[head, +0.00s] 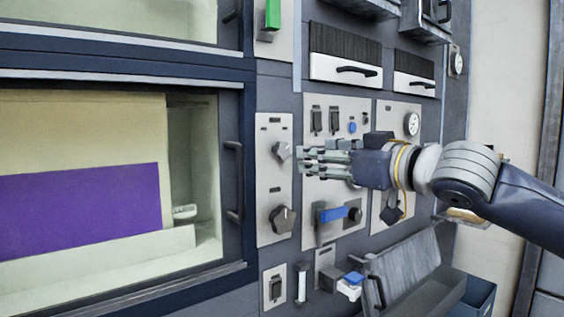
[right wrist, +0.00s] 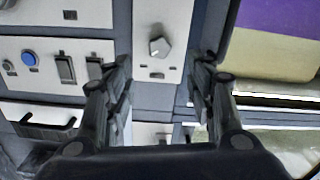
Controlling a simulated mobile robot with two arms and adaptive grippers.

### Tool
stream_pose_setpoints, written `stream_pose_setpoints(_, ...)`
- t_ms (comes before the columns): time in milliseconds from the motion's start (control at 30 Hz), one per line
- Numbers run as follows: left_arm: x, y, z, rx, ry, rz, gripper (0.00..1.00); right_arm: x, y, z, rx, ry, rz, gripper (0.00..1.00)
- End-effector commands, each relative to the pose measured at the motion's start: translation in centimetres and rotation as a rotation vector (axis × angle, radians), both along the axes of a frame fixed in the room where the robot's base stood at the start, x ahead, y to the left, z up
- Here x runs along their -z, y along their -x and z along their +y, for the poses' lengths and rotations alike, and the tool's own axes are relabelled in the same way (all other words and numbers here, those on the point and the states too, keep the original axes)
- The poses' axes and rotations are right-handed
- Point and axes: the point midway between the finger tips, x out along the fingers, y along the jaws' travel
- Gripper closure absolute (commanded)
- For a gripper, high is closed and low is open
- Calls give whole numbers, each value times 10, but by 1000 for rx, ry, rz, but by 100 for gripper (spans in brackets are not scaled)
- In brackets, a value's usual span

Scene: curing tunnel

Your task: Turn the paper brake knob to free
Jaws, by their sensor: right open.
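Two grey pointer knobs sit on a narrow pale panel (head: 274,190) right of the window: an upper knob (head: 281,151) and a larger lower knob (head: 283,219). I cannot read which is the paper brake knob. My right gripper (head: 304,158) is open and empty, its fingers pointing left, just right of the upper knob in the head view. In the right wrist view, a single knob (right wrist: 158,45) shows beyond and between the open fingers (right wrist: 160,78), apparently the upper one, with its panel upside down. No contact is visible. My left gripper is not in view.
A window door with a dark handle (head: 234,180) is at left. A dark bin (head: 473,300) is at lower right.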

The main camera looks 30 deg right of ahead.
Motion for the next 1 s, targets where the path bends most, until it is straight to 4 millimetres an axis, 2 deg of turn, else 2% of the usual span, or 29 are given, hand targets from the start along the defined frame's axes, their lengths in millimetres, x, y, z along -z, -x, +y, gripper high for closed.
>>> stream_pose_setpoints(400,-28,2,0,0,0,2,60,-3,-28,2,-1,-2,4,50)
stream_pose_setpoints(867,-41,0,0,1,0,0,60,-1,-54,4,0,1,3,50)
stream_pose_setpoints(1000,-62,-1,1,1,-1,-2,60,-6,-59,2,0,-2,3,50)
